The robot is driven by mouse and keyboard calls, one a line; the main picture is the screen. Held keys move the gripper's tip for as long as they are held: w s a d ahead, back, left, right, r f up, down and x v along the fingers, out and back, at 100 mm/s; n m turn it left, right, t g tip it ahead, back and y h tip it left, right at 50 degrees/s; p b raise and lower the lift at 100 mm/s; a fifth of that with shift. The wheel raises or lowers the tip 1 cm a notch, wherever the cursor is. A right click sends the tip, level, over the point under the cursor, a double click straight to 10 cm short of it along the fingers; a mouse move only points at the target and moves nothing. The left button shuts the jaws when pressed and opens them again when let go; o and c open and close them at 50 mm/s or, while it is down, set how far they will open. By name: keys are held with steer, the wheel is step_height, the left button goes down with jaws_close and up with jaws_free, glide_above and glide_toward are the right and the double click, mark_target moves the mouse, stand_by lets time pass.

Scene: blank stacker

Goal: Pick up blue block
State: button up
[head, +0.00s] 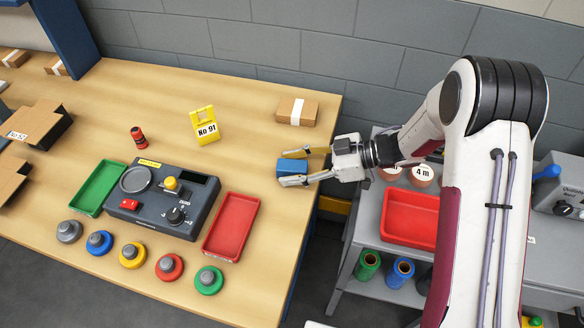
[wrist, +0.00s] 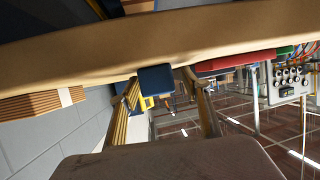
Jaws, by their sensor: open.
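The blue block (head: 291,166) lies on the wooden table near its right edge. My gripper (head: 284,169) is open and reaches in from the right, low over the table edge. One finger is on the far side of the block and one on the near side. In the wrist view the block (wrist: 157,79) shows between the two fingertips (wrist: 160,86). I cannot tell whether either finger touches it.
A cardboard box (head: 297,110) with a white strip lies behind the block. A red tray (head: 231,227) is to the left, beside a dark control scale (head: 163,200). A yellow "No 91" sign (head: 205,125) stands farther back. The table around the block is clear.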

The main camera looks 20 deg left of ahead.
mark_target(292, 165)
steer(key=shift+a+f, duration=0.1)
steer(key=shift+a, duration=0.1)
stand_by(0.4)
steer(key=c, duration=1.2)
steer(key=shift+r, duration=5.05)
